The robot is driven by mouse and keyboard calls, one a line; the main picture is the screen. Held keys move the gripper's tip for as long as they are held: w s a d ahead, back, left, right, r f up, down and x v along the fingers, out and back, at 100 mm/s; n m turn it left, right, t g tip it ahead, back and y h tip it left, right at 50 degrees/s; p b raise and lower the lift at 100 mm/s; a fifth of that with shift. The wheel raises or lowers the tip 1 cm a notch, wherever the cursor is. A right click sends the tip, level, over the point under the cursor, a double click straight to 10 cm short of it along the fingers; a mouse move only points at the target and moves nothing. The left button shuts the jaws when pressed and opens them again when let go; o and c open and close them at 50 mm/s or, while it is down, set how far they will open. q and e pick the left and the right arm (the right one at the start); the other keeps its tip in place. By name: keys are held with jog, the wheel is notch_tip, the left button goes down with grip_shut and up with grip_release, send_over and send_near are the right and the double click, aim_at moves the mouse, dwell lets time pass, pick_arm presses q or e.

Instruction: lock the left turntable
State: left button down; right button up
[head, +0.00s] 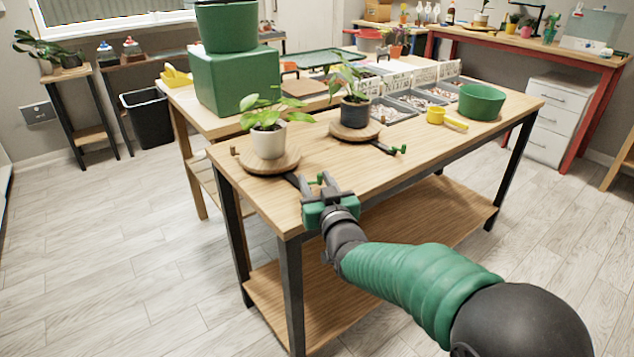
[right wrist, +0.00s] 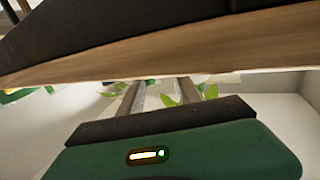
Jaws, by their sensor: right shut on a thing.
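The left turntable (head: 290,162) is a round wooden disc near the table's front left corner. A leafy plant in a white pot (head: 268,142) stands upright on it. A dark bar (head: 291,179) runs from under the disc toward the front edge, and a bit of green handle (head: 316,181) shows at its end. My right gripper (head: 322,181) is at this end, shut on the green handle; its fingers partly hide it. In the right wrist view the fingers (right wrist: 160,95) point at blurred leaves, and the handle cannot be made out. My left gripper is not in view.
The right turntable (head: 371,132) carries a plant in a dark pot (head: 354,112); its green-ended lever (head: 398,150) is free. A yellow cup (head: 437,114), a green bowl (head: 482,102) and trays of pebbles stand farther right. The wooden table (head: 370,180) is clear along its front.

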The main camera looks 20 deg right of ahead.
jog(key=shift+a+f, duration=0.1)
jog(key=shift+a, duration=0.05)
jog(key=shift+s+d+b, duration=0.35)
jog(key=shift+s+d, duration=0.7)
jog(key=shift+s, duration=0.05)
jog(key=s+d+p, duration=0.1)
jog(key=s+d, duration=0.9)
jog(key=s, duration=0.2)
jog(key=shift+s+d, duration=0.35)
